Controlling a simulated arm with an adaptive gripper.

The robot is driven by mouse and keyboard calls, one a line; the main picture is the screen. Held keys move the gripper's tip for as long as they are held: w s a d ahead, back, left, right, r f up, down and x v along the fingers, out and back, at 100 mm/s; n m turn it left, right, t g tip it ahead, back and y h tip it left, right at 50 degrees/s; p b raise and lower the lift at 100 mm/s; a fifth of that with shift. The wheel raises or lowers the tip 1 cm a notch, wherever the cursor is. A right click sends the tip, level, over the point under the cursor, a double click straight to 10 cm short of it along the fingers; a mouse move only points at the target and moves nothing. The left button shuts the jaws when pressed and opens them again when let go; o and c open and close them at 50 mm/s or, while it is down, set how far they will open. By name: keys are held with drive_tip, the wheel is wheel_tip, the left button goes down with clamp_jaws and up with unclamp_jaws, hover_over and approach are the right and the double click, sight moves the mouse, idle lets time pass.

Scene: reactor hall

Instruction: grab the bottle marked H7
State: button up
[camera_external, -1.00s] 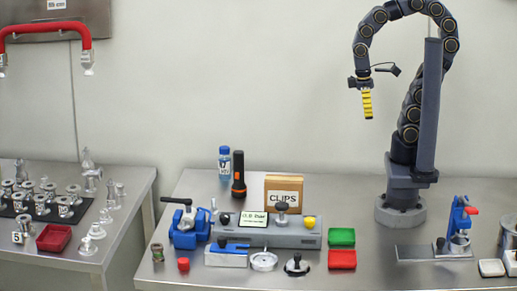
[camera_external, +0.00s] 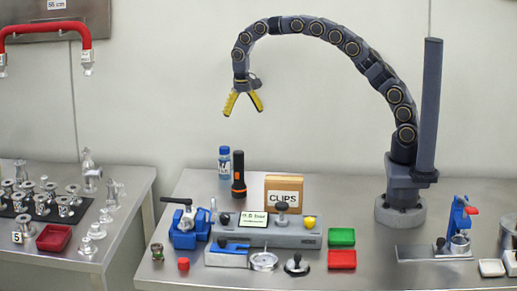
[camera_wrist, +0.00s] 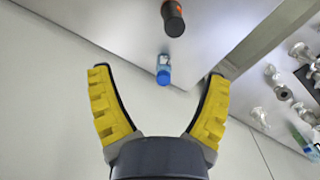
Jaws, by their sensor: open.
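A small blue-capped bottle (camera_external: 225,163) with a white label stands upright at the back left of the steel bench; the label is too small to read. It also shows in the wrist view (camera_wrist: 163,72), between my fingers in the picture and farther off. My gripper (camera_external: 244,111) is open and empty in the air, pointing down, above and slightly right of the bottle and apart from it. Its yellow ridged fingers are spread in the wrist view (camera_wrist: 158,77).
A black and orange flashlight (camera_external: 238,175) stands just right of the bottle. A CLIPS box (camera_external: 284,188), a gauge unit (camera_external: 290,233) and a blue vise (camera_external: 188,235) are nearby. A second bench (camera_external: 135,190) with metal fittings is left, beyond a gap.

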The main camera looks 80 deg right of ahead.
sight(225, 159)
drive_tip(key=w+d+f+m, duration=0.1)
drive_tip(key=w+d+f, duration=0.1)
drive_tip(key=d+f, duration=0.1)
drive_tip(key=w+d+f+m, duration=0.2)
drive_tip(key=d+f, duration=0.1)
drive_tip(key=f, duration=0.1)
drive_tip(key=w+d+f+m, duration=0.2)
drive_tip(key=d+f, duration=0.1)
drive_tip(key=f, duration=0.1)
drive_tip(key=shift+w+d+f, duration=0.15)
drive_tip(key=shift+w+f, duration=0.1)
drive_tip(key=shift+w, duration=0.05)
drive_tip(key=shift+d+f+m, duration=0.2)
drive_tip(key=shift+f+m, duration=0.1)
drive_tip(key=shift+f, duration=0.4)
drive_tip(key=shift+w+d+f, duration=0.1)
drive_tip(key=shift+w+f, duration=0.1)
drive_tip(key=shift+f, duration=1.55)
drive_tip(key=shift+w+d+f, duration=0.1)
drive_tip(key=shift+w+f, duration=0.05)
drive_tip(key=shift+f, duration=1.55)
drive_tip(key=c, duration=1.2)
